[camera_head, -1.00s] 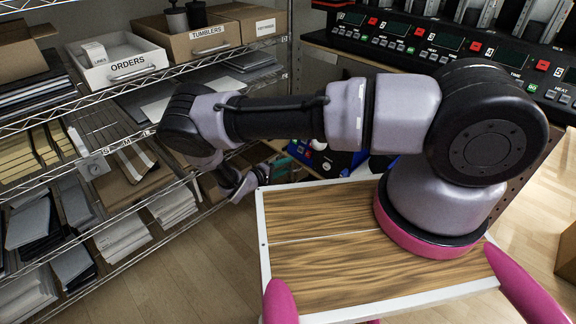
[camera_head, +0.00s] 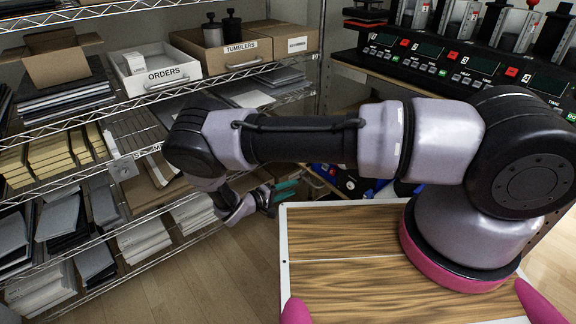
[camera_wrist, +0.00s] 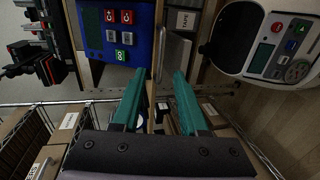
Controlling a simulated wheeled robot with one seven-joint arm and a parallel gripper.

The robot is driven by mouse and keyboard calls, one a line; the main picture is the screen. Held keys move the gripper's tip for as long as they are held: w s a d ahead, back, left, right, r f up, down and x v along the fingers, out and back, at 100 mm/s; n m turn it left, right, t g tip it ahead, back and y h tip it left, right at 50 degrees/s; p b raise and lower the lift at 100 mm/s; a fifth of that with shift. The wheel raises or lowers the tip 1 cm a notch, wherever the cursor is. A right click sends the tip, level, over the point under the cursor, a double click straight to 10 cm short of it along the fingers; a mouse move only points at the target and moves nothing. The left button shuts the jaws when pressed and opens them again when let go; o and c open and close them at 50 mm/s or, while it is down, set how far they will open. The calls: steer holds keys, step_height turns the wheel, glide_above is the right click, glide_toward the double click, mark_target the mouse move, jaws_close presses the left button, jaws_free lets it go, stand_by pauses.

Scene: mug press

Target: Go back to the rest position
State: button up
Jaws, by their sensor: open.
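My gripper (camera_wrist: 158,102) shows in the wrist view with its two green fingers apart and nothing between them. In the head view my gripper (camera_head: 285,190) is small and low, beyond the wooden top and right of the wire shelf, partly hidden by my arm. No mug shows in either view.
A wire shelf (camera_head: 150,88) on the left holds an ORDERS bin (camera_head: 155,73), a TUMBLERS box (camera_head: 222,50) and paper stacks. A row of control panels (camera_head: 460,62) stands at the back right. The wrist view shows a blue control panel (camera_wrist: 140,44) and a white device (camera_wrist: 262,45).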

steer(key=d+r+m+g+y, duration=0.3)
steer(key=r, duration=1)
steer(key=w+d+r+m+g+y, duration=0.1)
steer(key=d+r+m+g+y, duration=0.25)
steer(key=r, duration=0.95)
steer(key=d+r+m+g+y, duration=0.2)
steer(key=d+r+g+y, duration=0.15)
steer(key=r, duration=0.95)
steer(key=s+d+r+m+t+y, duration=0.1)
steer(key=s+d+r+t, duration=0.3)
steer(key=s+r, duration=0.5)
steer(key=s+d+r+m+t+y, duration=0.2)
steer(key=s+d+r+t+y, duration=0.1)
steer(key=s+d+r, duration=0.4)
steer(key=s+r+t, duration=0.1)
steer(key=s+r, duration=0.2)
steer(key=r, duration=0.2)
steer(key=shift+d+y, duration=0.15)
steer(key=shift+y, duration=0.15)
steer(key=shift+s+r, duration=0.1)
